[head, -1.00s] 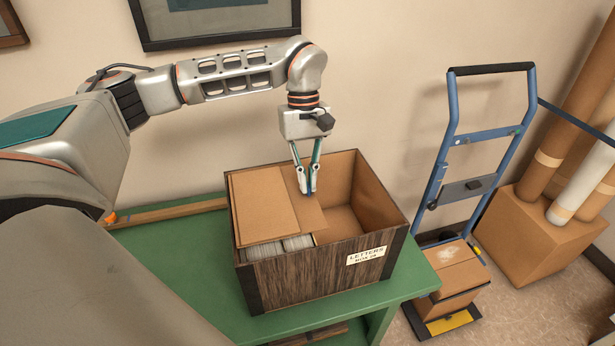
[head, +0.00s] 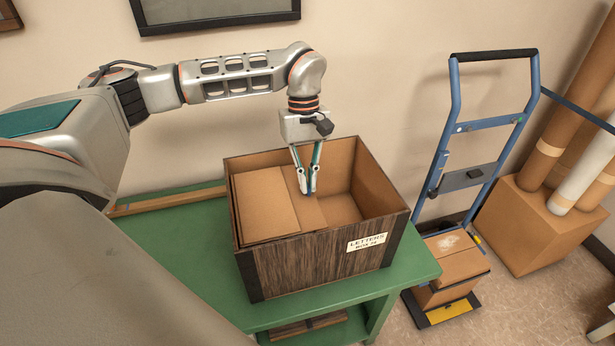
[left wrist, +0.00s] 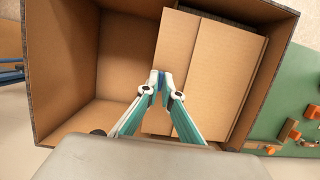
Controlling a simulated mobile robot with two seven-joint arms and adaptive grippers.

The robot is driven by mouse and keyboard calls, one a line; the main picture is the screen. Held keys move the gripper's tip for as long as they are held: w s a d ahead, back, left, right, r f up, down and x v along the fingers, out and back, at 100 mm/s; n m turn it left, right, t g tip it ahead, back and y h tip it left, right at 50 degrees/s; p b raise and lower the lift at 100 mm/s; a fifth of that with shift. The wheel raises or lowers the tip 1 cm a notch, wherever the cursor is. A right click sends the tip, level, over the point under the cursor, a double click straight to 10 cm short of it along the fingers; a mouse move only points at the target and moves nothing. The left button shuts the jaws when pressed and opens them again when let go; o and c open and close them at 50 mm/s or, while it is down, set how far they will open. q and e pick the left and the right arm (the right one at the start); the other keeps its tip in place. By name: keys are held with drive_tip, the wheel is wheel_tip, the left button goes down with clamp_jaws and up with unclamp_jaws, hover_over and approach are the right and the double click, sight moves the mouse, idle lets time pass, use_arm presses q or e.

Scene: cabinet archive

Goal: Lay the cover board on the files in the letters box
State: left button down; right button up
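The brown wooden letters box (head: 318,262) stands on a green table, open at the top. The cover board (head: 265,203) is flat tan cardboard in its left part, inside the walls, with a lower strip along its right side. In the left wrist view the board (left wrist: 228,75) lies at the right of the box (left wrist: 60,120). My left gripper (head: 310,192) points down into the box, its fingertips (left wrist: 161,86) closed at the edge of the strip, seemingly pinching it. My right gripper is out of view.
The right part of the box is empty. The green table (head: 180,240) has free surface left of the box. A blue hand truck (head: 448,140) with cartons stands to the right, beside a carton (head: 545,225) holding tall tubes. A wall is close behind.

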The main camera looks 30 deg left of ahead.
use_arm(q)
drive_tip(key=shift+f+b, duration=0.4)
drive_tip(key=shift+f, duration=0.95)
drive_tip(key=c, duration=2.2)
unclamp_jaws()
drive_tip(key=shift+o, duration=0.2)
drive_tip(key=shift+c, duration=0.4)
drive_tip(key=p+v, duration=0.2)
drive_tip(key=shift+r+p, duration=0.25)
drive_tip(key=shift+p, duration=0.1)
drive_tip(key=shift+a+r, duration=0.1)
drive_tip(key=shift+r, duration=0.1)
drive_tip(key=shift+v, duration=2.05)
drive_tip(key=v, duration=1.2)
